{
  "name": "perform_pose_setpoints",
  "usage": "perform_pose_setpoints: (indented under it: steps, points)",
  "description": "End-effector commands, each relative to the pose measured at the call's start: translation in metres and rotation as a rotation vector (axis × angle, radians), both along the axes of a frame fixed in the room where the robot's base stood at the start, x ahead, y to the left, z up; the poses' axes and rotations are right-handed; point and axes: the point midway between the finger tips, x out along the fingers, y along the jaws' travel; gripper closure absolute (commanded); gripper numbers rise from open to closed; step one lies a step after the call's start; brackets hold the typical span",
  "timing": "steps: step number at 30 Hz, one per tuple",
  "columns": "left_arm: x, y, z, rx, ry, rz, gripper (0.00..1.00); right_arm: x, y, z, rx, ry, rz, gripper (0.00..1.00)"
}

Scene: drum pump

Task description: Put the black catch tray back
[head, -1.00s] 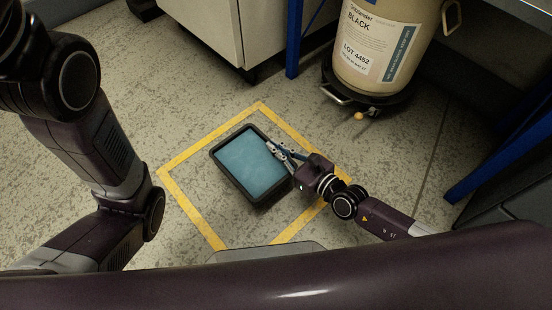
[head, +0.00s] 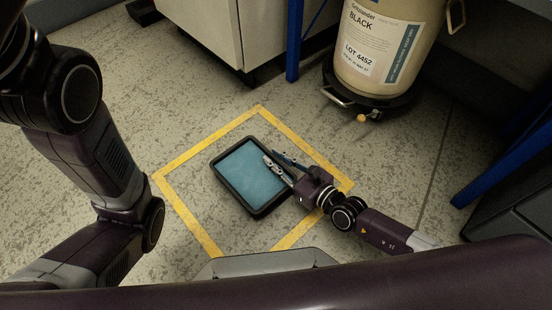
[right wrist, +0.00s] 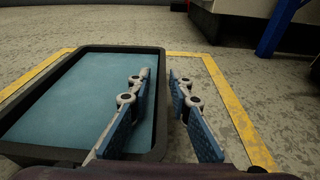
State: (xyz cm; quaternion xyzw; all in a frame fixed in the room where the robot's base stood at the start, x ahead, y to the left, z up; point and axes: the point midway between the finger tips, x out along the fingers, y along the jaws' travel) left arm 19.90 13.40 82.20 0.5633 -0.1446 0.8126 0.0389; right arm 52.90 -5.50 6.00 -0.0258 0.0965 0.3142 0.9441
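The black catch tray (head: 230,187) has a blue-green inner surface. It lies flat on the floor inside the yellow taped square, turned at an angle to the tape. My right gripper (head: 270,154) is at the tray's right-hand rim. In the right wrist view, the fingers of this gripper (right wrist: 159,74) are apart, one over the inside of the tray and one outside. The tray's right wall (right wrist: 160,118) lies between them, with a gap on the outer side. My left arm shows at the left of the head view, but its gripper is out of view.
The yellow tape square (head: 205,144) surrounds the tray. A beige drum labelled BLACK (head: 385,50) stands on a dark wheeled base (head: 370,98) at the upper right. A pale cabinet (head: 215,30) and a blue post (head: 294,40) are behind. The floor left of the square is clear.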

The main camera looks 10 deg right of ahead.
Motion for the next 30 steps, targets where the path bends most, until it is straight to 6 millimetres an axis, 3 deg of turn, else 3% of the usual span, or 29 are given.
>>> perform_pose_setpoints:
  steps: [12, 24, 30]
  points:
    - [0.000, 0.000, 0.008, 0.000, 0.000, 0.001, 1.00, -0.002, -0.002, 0.006, -0.004, 0.000, 0.001, 0.78]
    - [0.000, 0.000, 0.043, 0.000, 0.000, 0.001, 1.00, -0.068, -0.051, 0.023, -0.004, 0.003, 0.001, 0.78]
    - [0.000, 0.000, 0.051, 0.000, 0.000, 0.001, 1.00, -0.089, -0.066, 0.027, -0.002, 0.002, 0.001, 0.78]
